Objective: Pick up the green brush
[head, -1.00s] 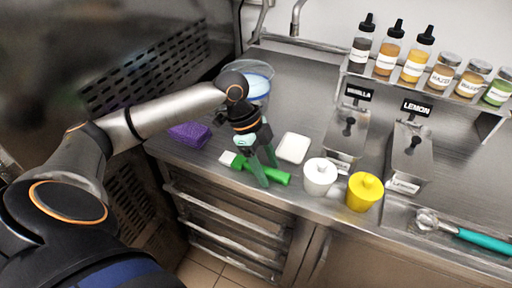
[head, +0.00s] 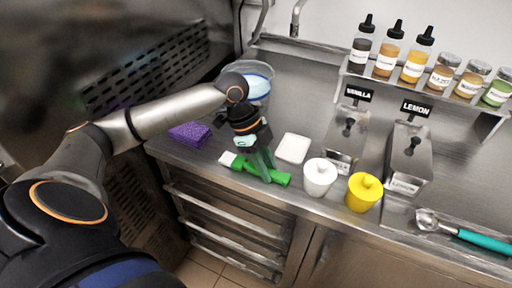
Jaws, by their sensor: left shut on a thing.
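The green brush (head: 280,178) lies on the steel counter near its front edge, with its white end (head: 227,158) to the left and its green handle to the right. My left gripper (head: 263,172) comes down over it from above. Its fingers are shut on the brush's green part and hide a short stretch of it. The brush still looks level with the counter; I cannot tell whether it is lifted. My right gripper is not in view.
A purple sponge (head: 190,134) lies left of the brush and a white block (head: 293,148) behind it. A white pot (head: 319,177) and a yellow pot (head: 363,192) stand to the right. A clear tub (head: 258,85) stands behind my gripper.

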